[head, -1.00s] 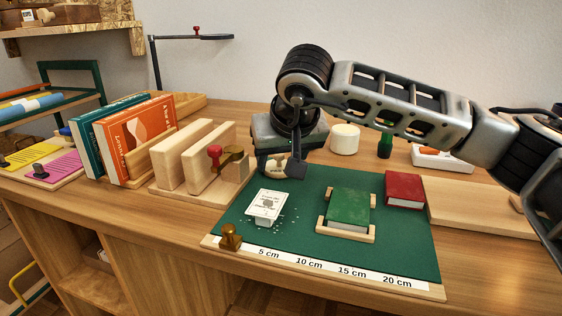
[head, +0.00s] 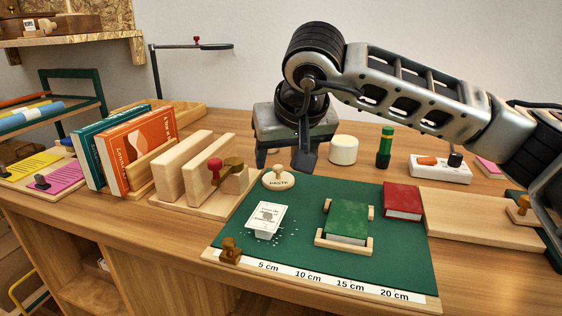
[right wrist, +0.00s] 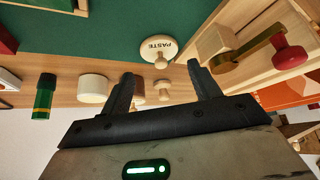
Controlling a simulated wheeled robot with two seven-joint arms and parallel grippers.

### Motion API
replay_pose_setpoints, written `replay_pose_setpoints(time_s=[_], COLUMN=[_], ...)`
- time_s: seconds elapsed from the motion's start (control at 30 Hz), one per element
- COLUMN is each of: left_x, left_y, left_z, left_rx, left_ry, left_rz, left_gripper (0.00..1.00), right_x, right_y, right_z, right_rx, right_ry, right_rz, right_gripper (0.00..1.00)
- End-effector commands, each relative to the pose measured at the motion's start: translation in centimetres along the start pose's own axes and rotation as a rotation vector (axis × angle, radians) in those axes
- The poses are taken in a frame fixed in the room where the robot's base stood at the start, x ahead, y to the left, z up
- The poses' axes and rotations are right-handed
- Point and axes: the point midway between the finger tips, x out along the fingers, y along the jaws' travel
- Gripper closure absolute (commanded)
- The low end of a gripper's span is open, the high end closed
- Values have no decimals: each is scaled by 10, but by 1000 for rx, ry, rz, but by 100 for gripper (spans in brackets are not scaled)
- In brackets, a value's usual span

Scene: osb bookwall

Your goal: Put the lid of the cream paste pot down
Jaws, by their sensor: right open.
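The cream lid (head: 275,183), marked PASTE and topped with a small wooden knob, lies flat at the back left corner of the green mat. It also shows in the right wrist view (right wrist: 155,46). My right gripper (head: 282,160) is above and just behind the lid, open and empty, apart from it. The cream paste pot (head: 343,151) stands on the table right of the gripper and also shows in the right wrist view (right wrist: 93,89). My left gripper is out of view.
A wooden press (head: 192,165) stands left of the lid. A green glue stick (head: 384,147) stands behind.

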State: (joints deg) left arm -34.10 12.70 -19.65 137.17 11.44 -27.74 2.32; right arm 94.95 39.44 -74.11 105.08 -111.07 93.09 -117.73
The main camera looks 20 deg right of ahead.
Motion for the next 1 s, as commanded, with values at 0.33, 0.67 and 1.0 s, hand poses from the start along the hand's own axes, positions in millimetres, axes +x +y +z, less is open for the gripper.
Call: replay_pose_setpoints(time_s=[0.33, 0.67, 1.0], left_x=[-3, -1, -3], left_y=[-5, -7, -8], left_z=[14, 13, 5], left_rx=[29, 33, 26], left_ry=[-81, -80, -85], left_rz=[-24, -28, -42], left_gripper=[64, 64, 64], right_x=[-62, -68, -78], right_y=[0, 0, 0], right_z=[-1, 0, -6], right_rx=[0, 0, 0], right_ry=[2, -1, 0], right_rz=[0, 1, 0], right_gripper=[38, 38, 38])
